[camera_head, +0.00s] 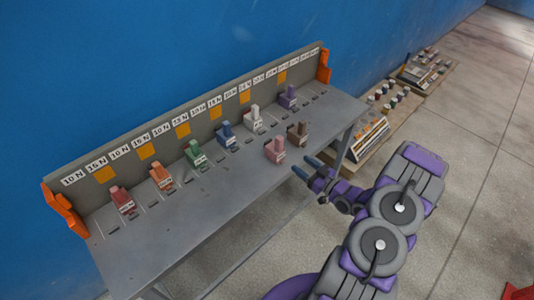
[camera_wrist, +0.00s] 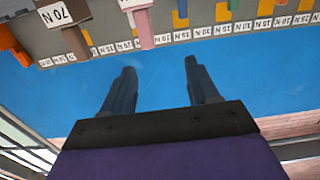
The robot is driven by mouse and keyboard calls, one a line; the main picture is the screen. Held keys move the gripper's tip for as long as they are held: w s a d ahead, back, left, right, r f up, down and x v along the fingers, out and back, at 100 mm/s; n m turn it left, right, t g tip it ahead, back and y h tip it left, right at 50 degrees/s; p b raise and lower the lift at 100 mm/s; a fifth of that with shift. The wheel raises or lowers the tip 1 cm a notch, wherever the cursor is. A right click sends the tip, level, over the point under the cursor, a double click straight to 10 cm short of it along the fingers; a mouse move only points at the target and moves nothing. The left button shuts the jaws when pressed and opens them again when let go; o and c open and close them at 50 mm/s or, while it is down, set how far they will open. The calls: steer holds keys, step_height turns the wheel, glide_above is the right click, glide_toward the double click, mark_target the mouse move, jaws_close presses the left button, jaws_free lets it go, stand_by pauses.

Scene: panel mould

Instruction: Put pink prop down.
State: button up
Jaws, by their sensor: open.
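The pink prop (camera_head: 275,150) stands upright on the grey bench near its front edge, with a white label on its front. It also shows in the wrist view, upside down at the top (camera_wrist: 143,22). My gripper (camera_head: 309,168) is just off the bench's front edge, to the right of the pink prop and apart from it. In the wrist view my gripper's two dark fingers (camera_wrist: 162,75) are spread, with nothing between them.
A brown prop (camera_head: 298,133) stands close beside the pink one. Red (camera_head: 122,200), orange (camera_head: 161,177), green (camera_head: 195,154), blue (camera_head: 226,135), white (camera_head: 254,117) and purple (camera_head: 288,97) props stand along the labelled back panel. Low crates (camera_head: 370,138) sit right of the bench.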

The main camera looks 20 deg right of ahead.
glide_toward(281, 143)
steer(key=x, duration=0.2)
steer(key=b+x, duration=0.1)
steer(key=x, duration=0.1)
steer(key=b+x, duration=0.1)
steer(key=x, duration=0.2)
steer(key=shift+w+d+f, duration=0.15)
steer(key=shift+d+f, duration=0.1)
steer(key=shift+f, duration=0.1)
steer(key=b+x, duration=0.1)
steer(key=x, duration=0.2)
steer(key=a+b+x, duration=0.1)
steer(key=x, duration=0.1)
steer(key=shift+w+a+r, duration=0.1)
steer(key=shift+a, duration=0.15)
steer(key=shift+w+d, duration=0.1)
steer(key=shift+d, duration=1.05)
steer(key=shift+c, duration=1.1)
steer(key=shift+a, duration=0.95)
steer(key=c, duration=0.6)
steer(key=shift+d, duration=0.2)
jaws_close()
steer(key=shift+d, duration=0.55)
steer(key=shift+a, duration=0.4)
steer(key=shift+a+r, duration=0.1)
